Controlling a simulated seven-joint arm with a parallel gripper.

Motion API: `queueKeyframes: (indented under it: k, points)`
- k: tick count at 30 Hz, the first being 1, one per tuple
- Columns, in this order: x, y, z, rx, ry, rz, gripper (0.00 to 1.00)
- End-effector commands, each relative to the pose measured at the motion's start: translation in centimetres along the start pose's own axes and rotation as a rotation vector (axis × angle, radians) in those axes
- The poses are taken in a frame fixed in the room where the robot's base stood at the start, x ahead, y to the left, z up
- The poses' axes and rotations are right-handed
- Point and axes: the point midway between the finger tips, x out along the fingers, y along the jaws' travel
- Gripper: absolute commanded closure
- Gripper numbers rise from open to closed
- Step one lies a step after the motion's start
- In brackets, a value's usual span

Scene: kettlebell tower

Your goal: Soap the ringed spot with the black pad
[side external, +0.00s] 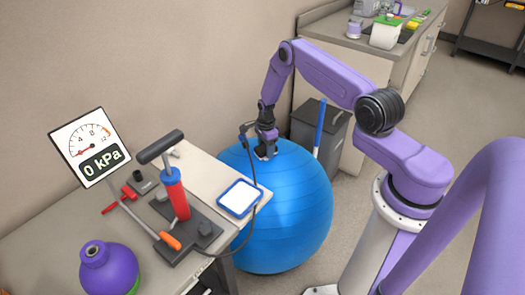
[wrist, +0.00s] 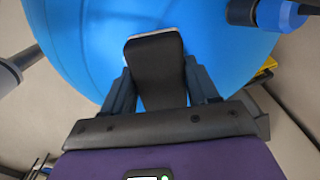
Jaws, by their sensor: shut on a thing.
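The big blue ball (side external: 290,220) stands on the floor beside the table, and its ribbed surface fills the upper part of the wrist view (wrist: 75,45). My gripper (side external: 265,152) is at the top of the ball. In the wrist view my gripper (wrist: 158,88) is shut on the black pad (wrist: 156,70), a dark block with a pale rim at its end. The pad is over the ball's surface; I cannot tell whether it touches. No ringed spot shows in either view; the gripper and pad may hide it. No soap can be made out on the ball.
The table (side external: 60,245) at left holds a red pump (side external: 175,195), a gauge panel (side external: 90,148) reading 0 kPa, a purple kettlebell (side external: 108,270) and a blue-rimmed white tray (side external: 240,198). A dark hose runs near the ball. A grey bin (side external: 338,135) stands behind the ball.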

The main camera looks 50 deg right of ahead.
Motion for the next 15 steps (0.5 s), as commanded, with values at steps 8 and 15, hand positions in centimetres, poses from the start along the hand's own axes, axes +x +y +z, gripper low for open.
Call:
queueKeyframes:
  k: [8,15]
  points:
    - [0.0,-1.0,-2.5,0.004,0.000,-0.001,0.85]
    - [-2.5,-1.2,-2.9,0.001,0.000,-0.002,0.85]
